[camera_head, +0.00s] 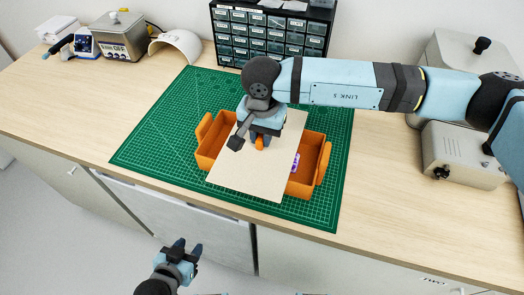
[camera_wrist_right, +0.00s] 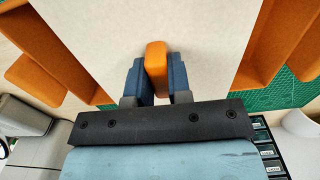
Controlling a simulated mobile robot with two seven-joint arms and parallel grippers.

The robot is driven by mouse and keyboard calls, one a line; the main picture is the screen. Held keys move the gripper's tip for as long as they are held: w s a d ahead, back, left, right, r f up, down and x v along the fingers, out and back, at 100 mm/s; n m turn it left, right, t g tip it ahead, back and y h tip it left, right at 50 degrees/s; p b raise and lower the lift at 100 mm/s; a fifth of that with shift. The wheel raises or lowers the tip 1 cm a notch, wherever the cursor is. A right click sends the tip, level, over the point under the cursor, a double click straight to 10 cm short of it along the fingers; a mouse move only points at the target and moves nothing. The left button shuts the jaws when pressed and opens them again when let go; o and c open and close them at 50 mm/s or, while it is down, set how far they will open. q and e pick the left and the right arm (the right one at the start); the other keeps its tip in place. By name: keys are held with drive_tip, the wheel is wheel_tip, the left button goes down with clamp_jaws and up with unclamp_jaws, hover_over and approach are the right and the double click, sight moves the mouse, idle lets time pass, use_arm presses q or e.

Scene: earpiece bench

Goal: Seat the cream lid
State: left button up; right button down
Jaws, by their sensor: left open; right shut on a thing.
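The cream lid (camera_head: 245,178) is a flat pale board with an orange knob (camera_head: 260,143). My right gripper (camera_head: 258,140) is shut on this knob, which also shows between its fingers in the right wrist view (camera_wrist_right: 156,62). The lid lies crosswise over the middle of an orange box (camera_head: 311,160), and its near edge sticks out past the box. The box's two ends show left and right of it. Whether the lid touches the rim I cannot tell. My left gripper (camera_head: 186,248) is open and empty, in front of the bench.
The box stands on a green cutting mat (camera_head: 150,145). A small purple and white item (camera_head: 296,162) shows inside its right end. A drawer cabinet (camera_head: 270,35) stands at the back, a grey device (camera_head: 465,155) at the right. The mat's left part is clear.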

drive_tip(key=shift+f, duration=0.1)
idle(0.3)
drive_tip(key=c, duration=1)
unclamp_jaws()
